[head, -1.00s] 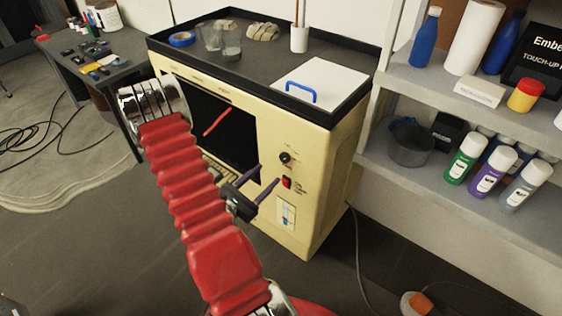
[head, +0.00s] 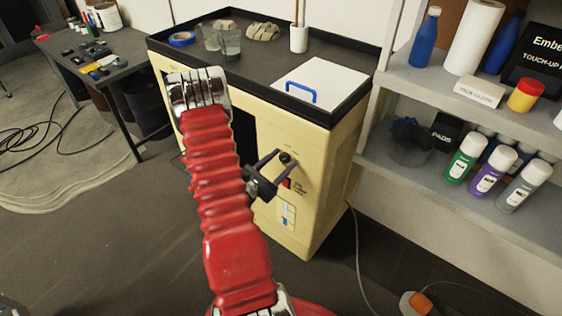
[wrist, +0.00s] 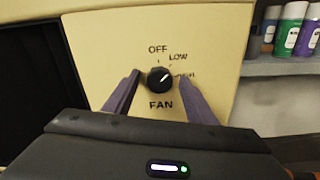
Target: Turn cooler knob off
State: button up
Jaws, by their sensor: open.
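The black fan knob (head: 285,157) is on the front of the cream cooler (head: 320,185). In the wrist view the knob (wrist: 159,80) has OFF printed above it, LOW at upper right, another partly hidden label at right, and FAN below. The pale mark on the knob points to the upper right, away from OFF. My gripper (head: 288,160) is open, with its purple fingers on either side of the knob. In the wrist view my gripper (wrist: 159,82) has one finger left and one right of the knob. I cannot tell if they touch it.
A red switch (head: 287,183) sits just below the knob. The cooler's top tray (head: 262,72) carries cups, tape and a white lid with a blue handle. A shelf with bottles and spray cans (head: 465,158) stands to the right. A cable runs along the floor.

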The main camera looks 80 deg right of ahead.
jog(key=c, duration=1)
jog(key=shift+s, duration=0.15)
jog(key=shift+c, duration=0.2)
